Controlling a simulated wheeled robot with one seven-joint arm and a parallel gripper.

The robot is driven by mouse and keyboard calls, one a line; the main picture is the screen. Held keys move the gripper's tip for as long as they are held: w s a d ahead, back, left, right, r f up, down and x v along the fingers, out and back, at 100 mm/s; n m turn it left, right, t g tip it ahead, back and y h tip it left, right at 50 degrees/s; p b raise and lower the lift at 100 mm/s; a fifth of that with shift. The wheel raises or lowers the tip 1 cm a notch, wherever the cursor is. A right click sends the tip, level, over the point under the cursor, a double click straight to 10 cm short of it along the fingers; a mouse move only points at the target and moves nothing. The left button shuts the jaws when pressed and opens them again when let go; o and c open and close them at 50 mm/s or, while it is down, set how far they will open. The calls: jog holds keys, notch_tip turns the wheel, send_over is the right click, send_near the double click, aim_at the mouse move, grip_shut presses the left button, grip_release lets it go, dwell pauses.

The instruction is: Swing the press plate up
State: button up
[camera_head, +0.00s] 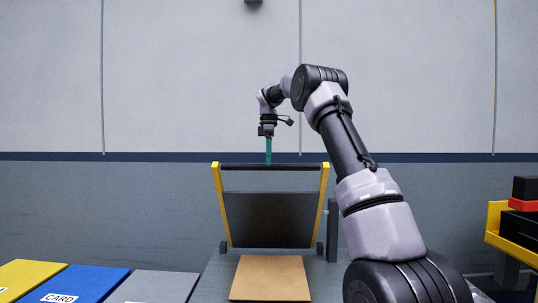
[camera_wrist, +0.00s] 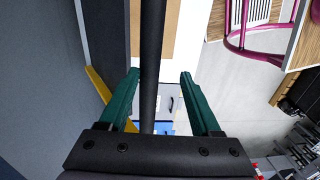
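The press plate (camera_head: 268,218) is a dark panel standing steeply raised between two yellow side arms at the back of the press. A black handle bar (camera_head: 290,167) joins the tops of the arms. My gripper (camera_head: 268,160) points down onto the middle of this bar. In the wrist view the green fingers of my gripper (camera_wrist: 160,88) stand apart on either side of the black bar (camera_wrist: 151,60), with gaps showing beside it. The pivots sit low at the rear of the bed. A brown board (camera_head: 270,278) lies flat in front of the plate.
Yellow, blue and grey panels (camera_head: 85,283), one marked CARD, lie at the lower left. A yellow bin (camera_head: 510,235) with dark and red items stands at the right. A wall is behind the press. The wrist view also shows a magenta-framed piece of furniture (camera_wrist: 240,40).

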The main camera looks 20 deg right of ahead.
jog(key=shift+w+d+r, duration=0.2)
jog(key=shift+w+r, duration=0.45)
jog(key=shift+r, duration=0.15)
